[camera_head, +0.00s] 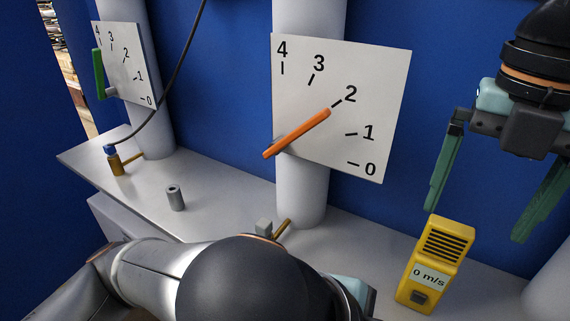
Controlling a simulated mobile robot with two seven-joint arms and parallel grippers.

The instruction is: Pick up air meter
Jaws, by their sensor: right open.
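The air meter (450,245) is a yellow box with black slots, a label reading "0 m/s" and a dark square knob. It stands slightly tilted in the picture on the grey shelf at the lower right. My right gripper (476,225) is open, with its two green fingers pointing down. Its fingertips are above and around the meter's top in the picture, with nothing between them; contact is not visible. My left arm crosses the bottom of the view. Only a teal bit of its gripper (354,290) shows, and its fingers are hidden.
A white gauge panel (375,90) with an orange pointer is on a pale column in the middle. A second panel (125,62) with a green pointer is at the left. A small grey cylinder (176,198) and brass fittings (115,162) stand on the shelf (225,200).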

